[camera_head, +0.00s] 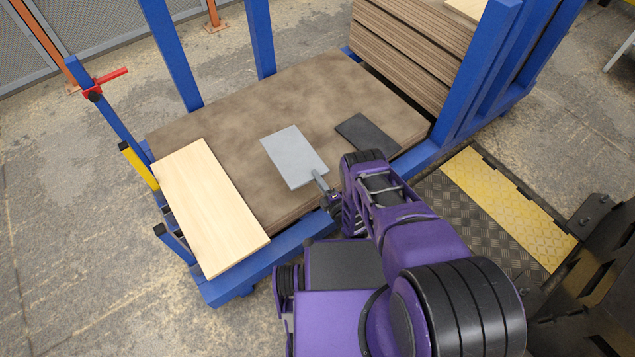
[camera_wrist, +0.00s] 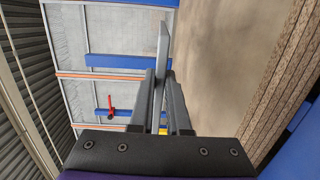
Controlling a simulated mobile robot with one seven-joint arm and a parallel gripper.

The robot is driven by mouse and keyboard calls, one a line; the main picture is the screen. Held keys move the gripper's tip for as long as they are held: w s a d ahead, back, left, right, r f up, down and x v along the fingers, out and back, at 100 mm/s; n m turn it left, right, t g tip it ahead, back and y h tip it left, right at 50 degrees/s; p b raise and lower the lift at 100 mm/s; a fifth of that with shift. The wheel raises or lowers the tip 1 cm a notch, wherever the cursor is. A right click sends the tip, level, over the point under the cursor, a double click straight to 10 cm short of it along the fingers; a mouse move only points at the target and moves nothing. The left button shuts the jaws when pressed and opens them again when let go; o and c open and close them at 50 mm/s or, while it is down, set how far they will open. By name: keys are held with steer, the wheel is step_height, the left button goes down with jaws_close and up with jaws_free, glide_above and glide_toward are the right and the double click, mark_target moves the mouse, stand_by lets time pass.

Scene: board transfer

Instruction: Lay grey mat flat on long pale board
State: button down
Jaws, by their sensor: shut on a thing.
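The grey mat (camera_head: 293,157) is a light grey, stiff-looking rectangle, gripped at its near right corner. It shows over the brown surface, right of the long pale board and apart from it; its height is hard to judge. In the wrist view the mat (camera_wrist: 163,50) shows edge-on as a thin strip between the fingers. My gripper (camera_head: 319,178) is shut on it; its fingers also show in the wrist view (camera_wrist: 161,78). The long pale board (camera_head: 210,205) lies across the left end of the brown surface, its near end at the blue frame, with nothing on it.
A brown slab (camera_head: 240,105) fills the blue cart bed. A dark grey rectangle (camera_head: 367,133) lies on it near my arm. Blue posts (camera_head: 172,52) rise at the back, and stacked brown boards (camera_head: 410,50) stand at the back right. A red clamp (camera_head: 97,90) sits at the left post.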

steer(key=shift+r, duration=0.5)
step_height(320, 180, up, 6)
steer(key=p, duration=0.5)
steer(key=shift+f, duration=0.2)
